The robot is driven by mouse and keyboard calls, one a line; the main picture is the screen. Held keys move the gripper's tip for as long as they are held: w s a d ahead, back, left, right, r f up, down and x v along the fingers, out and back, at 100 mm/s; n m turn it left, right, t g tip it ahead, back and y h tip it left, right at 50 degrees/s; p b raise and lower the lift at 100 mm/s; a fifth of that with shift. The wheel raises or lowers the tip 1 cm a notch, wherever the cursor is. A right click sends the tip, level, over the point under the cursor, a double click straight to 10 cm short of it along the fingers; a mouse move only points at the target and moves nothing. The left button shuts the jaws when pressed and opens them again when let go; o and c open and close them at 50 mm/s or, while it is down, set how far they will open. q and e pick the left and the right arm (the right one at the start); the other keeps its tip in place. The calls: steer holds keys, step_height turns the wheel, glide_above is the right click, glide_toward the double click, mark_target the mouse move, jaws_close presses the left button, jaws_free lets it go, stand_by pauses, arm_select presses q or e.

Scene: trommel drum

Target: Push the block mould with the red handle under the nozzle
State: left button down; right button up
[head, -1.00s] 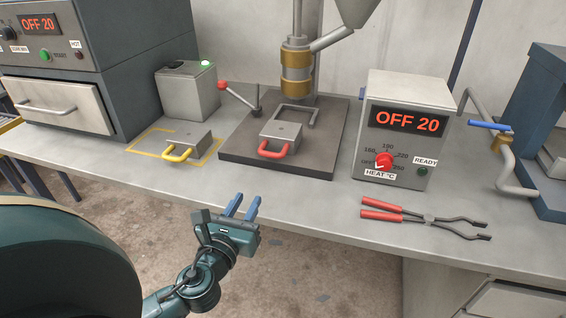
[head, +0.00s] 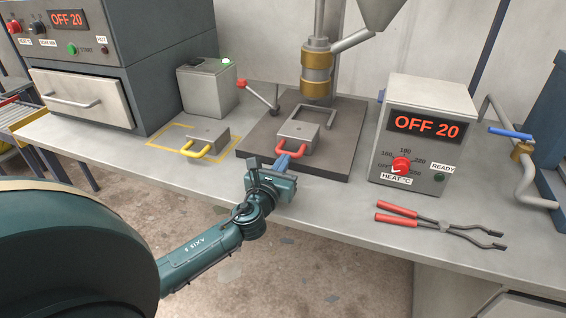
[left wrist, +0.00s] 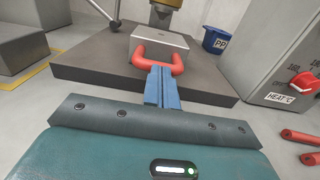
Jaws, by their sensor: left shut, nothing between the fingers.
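The block mould with the red handle (head: 298,138) sits on the dark base plate (head: 341,161), in front of the nozzle (head: 316,90). The mould also shows in the left wrist view (left wrist: 163,43), with its red handle (left wrist: 157,57) facing me. A U-shaped metal stop (head: 331,116) is on the plate behind the mould, below the nozzle. My left gripper (head: 283,160) is shut and empty, its blue fingertips at the red handle. In the left wrist view the closed fingers (left wrist: 162,85) overlap the handle's front; I cannot tell if they touch. My right gripper is not in view.
A mould with a yellow handle (head: 208,138) stands in a yellow marked square on the left. A heat control box (head: 421,153) and red-handled tongs (head: 436,223) are on the right. A blue PP tub (left wrist: 215,40) stands behind the plate. A lever with a red knob (head: 241,84) rises left of the nozzle.

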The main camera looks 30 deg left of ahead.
mark_target(294, 144)
arm_select(q)
steer(key=shift+w, duration=0.1)
steer(key=x, duration=0.9)
steer(key=shift+w+a, duration=0.1)
steer(key=shift+w, duration=0.25)
steer(key=shift+s, duration=0.1)
